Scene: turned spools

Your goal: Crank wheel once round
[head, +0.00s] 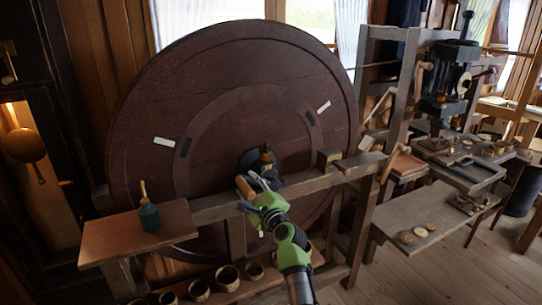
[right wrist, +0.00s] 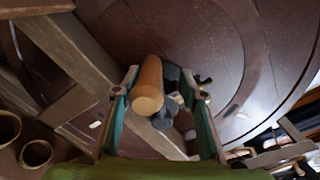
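A large dark wooden wheel (head: 250,60) stands upright in a timber frame, with white and dark marks on its face. It also fills the upper part of the right wrist view (right wrist: 225,50). Its crank has a light wooden handle (head: 245,188) near the hub, with dark metal behind it. My right gripper (head: 262,190) is at the crank. In the right wrist view the handle (right wrist: 149,88) points toward the camera between my two spread fingers (right wrist: 163,92), with a gap visible on its right side. My left gripper is out of view.
The frame's crossbar (head: 300,184) runs in front of the wheel. A dark green bottle (head: 149,218) stands on a wooden shelf (head: 105,240) at left. Several bowls (head: 228,277) sit low beneath. A bench (head: 430,215) with small wooden discs and a machine (head: 448,80) stand at right. Floor is clear at lower right.

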